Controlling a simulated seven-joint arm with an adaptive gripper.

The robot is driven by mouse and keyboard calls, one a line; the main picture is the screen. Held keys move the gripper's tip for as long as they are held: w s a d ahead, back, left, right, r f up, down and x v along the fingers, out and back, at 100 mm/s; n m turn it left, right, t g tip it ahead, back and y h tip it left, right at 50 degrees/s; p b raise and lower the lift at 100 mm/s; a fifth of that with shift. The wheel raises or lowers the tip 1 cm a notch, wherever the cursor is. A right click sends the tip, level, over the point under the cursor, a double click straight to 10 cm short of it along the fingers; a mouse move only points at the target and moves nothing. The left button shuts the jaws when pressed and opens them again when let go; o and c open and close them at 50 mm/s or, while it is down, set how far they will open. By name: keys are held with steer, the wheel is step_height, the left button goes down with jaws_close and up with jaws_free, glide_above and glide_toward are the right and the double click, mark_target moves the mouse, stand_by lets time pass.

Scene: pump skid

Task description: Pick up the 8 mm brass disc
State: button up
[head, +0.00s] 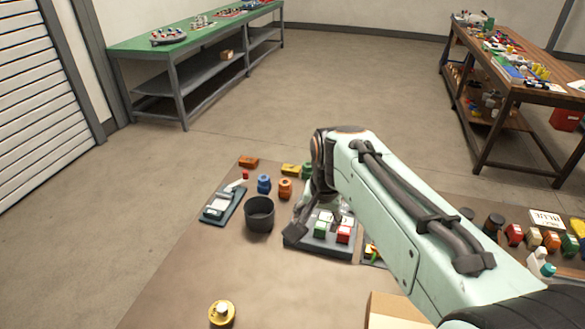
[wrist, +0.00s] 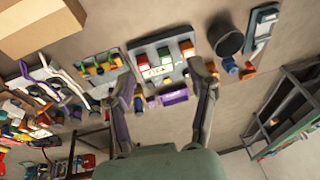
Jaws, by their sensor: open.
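My gripper (wrist: 165,78) is open in the wrist view, its two fingers spread apart with nothing held between them. Beyond the fingertips is a dark tray (wrist: 150,52) with green, white and red blocks; it also shows in the head view (head: 293,240), partly behind my arm. I cannot make out the 8 mm brass disc for certain in either view; small parts are blurred or hidden by my arm.
A black cup (head: 259,215) and a grey device (head: 222,205) stand left of the tray. A purple block (wrist: 174,97) lies near the fingers. A cardboard box (head: 390,312) is at the front. The bench's front left is mostly clear.

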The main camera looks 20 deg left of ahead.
steer(key=s+a+f+n+g, duration=0.1)
steer(key=s+a+f+n, duration=0.1)
steer(key=a+f, duration=0.85)
steer(key=n+g+h, duration=0.1)
steer(key=n+g, duration=0.1)
steer(key=n, duration=0.1)
glide_above(222, 306)
step_height(222, 306, down, 8)
steer(key=shift+s+a+f, duration=0.1)
step_height(222, 306, down, 5)
steer(key=shift+r, duration=0.1)
steer(key=shift+f, duration=0.6)
jaws_close()
